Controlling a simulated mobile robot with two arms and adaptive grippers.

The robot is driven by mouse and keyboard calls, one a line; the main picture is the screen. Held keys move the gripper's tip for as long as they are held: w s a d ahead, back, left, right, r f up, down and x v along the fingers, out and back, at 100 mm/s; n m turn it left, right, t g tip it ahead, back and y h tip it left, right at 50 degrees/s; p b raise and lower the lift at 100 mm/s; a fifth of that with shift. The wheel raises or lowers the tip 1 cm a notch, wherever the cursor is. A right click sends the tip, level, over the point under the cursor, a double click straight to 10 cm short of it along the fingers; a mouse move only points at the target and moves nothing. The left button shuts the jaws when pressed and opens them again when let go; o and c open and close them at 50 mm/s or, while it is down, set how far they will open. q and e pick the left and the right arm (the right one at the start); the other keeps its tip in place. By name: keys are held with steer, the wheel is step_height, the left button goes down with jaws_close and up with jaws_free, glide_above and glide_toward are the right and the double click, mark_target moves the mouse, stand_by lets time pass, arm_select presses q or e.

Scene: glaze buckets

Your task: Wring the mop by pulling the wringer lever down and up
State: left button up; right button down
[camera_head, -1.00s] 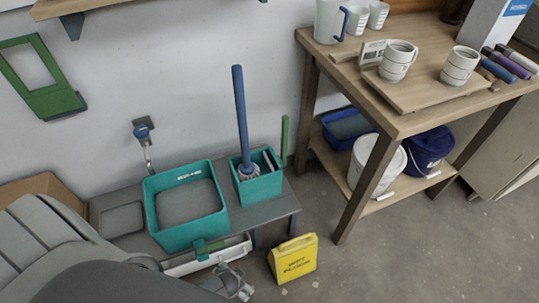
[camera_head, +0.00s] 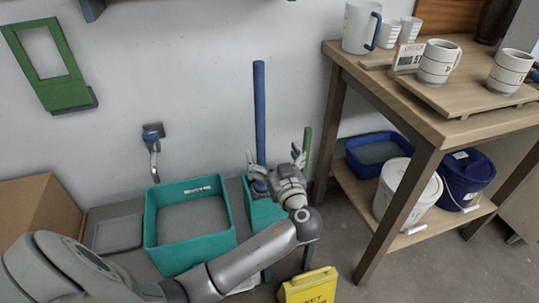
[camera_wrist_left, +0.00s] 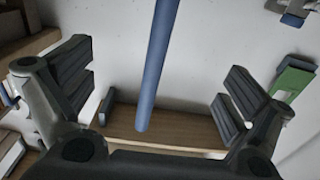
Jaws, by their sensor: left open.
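The teal mop bucket (camera_head: 262,213) stands on the low bench, mostly hidden behind my left gripper (camera_head: 277,158) in the head view. The mop's blue handle (camera_head: 259,110) rises upright from it. A green upright bar, which looks like the wringer lever (camera_head: 308,139), stands just right of the gripper's right finger; its lower part is hidden. My left gripper is open and empty, its fingers pointing up over the bucket. In the left wrist view the blue handle (camera_wrist_left: 158,65) shows between the spread fingers; contact cannot be told. My right gripper is in neither view.
A teal basin (camera_head: 149,217) stands left on the bench. A yellow wet-floor sign (camera_head: 309,287) stands in front. A wooden table (camera_head: 440,128) with mugs is at right, a white bucket (camera_head: 391,203) and blue bucket (camera_head: 463,190) on its lower shelf.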

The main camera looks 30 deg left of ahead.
mark_target(262, 131)
arm_select(q)
steer(key=x, duration=0.6)
steer(key=shift+w+a+r+p, duration=0.15)
steer(key=shift+w+a+p, duration=0.05)
steer(key=shift+a+p, duration=0.1)
steer(key=b+x, duration=0.2)
steer(key=x, duration=0.1)
steer(key=b+x, duration=0.1)
steer(key=shift+w+a+f, duration=0.2)
steer(key=shift+w+f, duration=0.05)
steer(key=shift+w, duration=0.05)
steer(key=shift+w+a+r, duration=0.1)
steer(key=shift+w+a, duration=0.05)
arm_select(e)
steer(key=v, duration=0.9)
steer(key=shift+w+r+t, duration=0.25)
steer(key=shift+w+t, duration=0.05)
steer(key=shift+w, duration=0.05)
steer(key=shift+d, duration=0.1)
arm_select(q)
steer(key=c, duration=2.1)
steer(key=shift+r, duration=0.25)
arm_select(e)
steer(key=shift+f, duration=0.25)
